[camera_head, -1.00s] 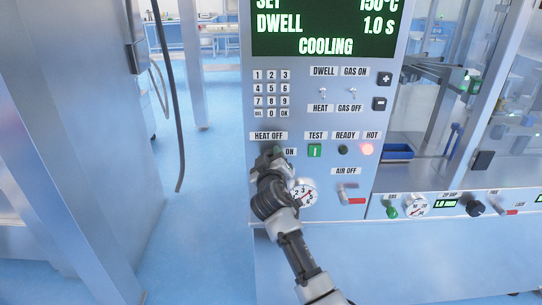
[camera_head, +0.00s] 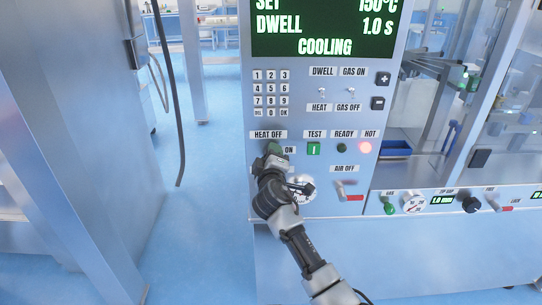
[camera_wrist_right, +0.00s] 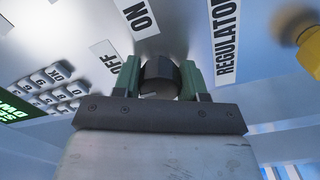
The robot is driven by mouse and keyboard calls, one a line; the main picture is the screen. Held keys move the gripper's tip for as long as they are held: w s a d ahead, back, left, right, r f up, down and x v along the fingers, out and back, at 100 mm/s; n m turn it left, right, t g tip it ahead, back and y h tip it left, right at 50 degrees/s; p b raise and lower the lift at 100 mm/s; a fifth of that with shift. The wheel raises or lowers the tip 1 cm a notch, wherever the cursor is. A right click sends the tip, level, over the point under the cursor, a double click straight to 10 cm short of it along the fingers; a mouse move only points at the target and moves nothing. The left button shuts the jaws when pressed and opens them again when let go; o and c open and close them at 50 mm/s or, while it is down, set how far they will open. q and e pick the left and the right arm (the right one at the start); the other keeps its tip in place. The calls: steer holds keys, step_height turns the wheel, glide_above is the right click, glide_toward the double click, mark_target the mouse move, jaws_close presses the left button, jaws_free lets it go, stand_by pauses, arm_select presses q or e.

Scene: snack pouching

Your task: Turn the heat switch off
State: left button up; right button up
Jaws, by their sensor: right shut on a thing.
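My right gripper (camera_head: 273,149) reaches up to the control panel (camera_head: 350,220), just below the HEAT OFF label (camera_head: 269,134) and left of the ON label (camera_head: 290,150). In the right wrist view its green-padded fingers (camera_wrist_right: 161,76) are shut on the black heat switch knob (camera_wrist_right: 160,75), one on each side. The gripper hides the knob in the head view. The panel display (camera_head: 325,30) reads COOLING, with SET 150°C and DWELL 1.0 s. My left gripper is not in view.
A red-handled AIR lever (camera_head: 350,194) is lower right. The blue floor at left is clear.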

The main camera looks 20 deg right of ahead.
steer(key=shift+r, duration=0.15)
steer(key=o, duration=0.9)
steer(key=v, duration=0.5)
steer(key=b+v, duration=0.1)
steer(key=v, duration=0.5)
steer(key=shift+w+f, duration=0.1)
steer(key=shift+f, duration=0.1)
